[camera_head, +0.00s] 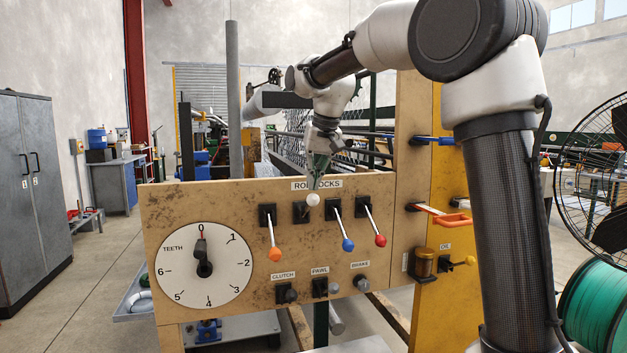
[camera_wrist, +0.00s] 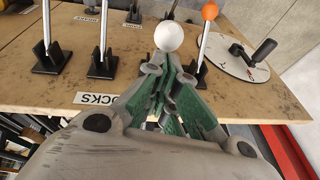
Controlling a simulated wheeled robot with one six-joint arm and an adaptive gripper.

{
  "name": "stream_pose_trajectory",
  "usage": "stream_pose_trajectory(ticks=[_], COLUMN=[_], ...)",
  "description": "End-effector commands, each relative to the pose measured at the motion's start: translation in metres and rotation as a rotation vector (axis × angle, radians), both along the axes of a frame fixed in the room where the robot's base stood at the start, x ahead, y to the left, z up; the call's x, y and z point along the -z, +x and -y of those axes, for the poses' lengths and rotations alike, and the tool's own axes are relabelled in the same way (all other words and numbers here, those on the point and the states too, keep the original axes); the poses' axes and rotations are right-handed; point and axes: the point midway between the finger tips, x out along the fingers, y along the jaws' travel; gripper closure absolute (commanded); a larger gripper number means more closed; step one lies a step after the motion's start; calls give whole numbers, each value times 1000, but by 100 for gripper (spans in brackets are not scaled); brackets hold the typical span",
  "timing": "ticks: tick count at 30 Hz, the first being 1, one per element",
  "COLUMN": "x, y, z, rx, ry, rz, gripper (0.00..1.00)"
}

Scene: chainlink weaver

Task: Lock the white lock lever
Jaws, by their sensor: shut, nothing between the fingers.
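The white lock lever's round knob (camera_head: 313,200) stands in front of its black bracket (camera_head: 300,211) on the wooden panel, under the "ROD LOCKS" label. Its rod is mostly hidden behind the knob and seems to point out from the panel. The orange, blue and red levers hang down with their knobs lower. My gripper (camera_head: 317,183) points down just above the white knob. In the wrist view the closed green-padded fingers (camera_wrist: 168,68) end right at the white knob (camera_wrist: 169,37), with nothing between them. I cannot tell whether the fingertips touch it.
The orange knob (camera_head: 274,254) is to the left; the blue (camera_head: 347,245) and red (camera_head: 381,240) knobs are to the right. A numbered "TEETH" dial (camera_head: 226,275) is farther left. Clutch, pawl and brake knobs sit below. A post with orange handle (camera_head: 452,220) stands right.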

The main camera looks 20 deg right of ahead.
Motion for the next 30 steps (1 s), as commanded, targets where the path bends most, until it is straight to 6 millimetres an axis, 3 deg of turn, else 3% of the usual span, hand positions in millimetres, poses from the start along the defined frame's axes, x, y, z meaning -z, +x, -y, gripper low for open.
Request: stream_pose_trajectory(ticks=[30], x=[12], y=[-13], z=[-1], rx=[0], ry=[1], rz=[96], gripper=[100])
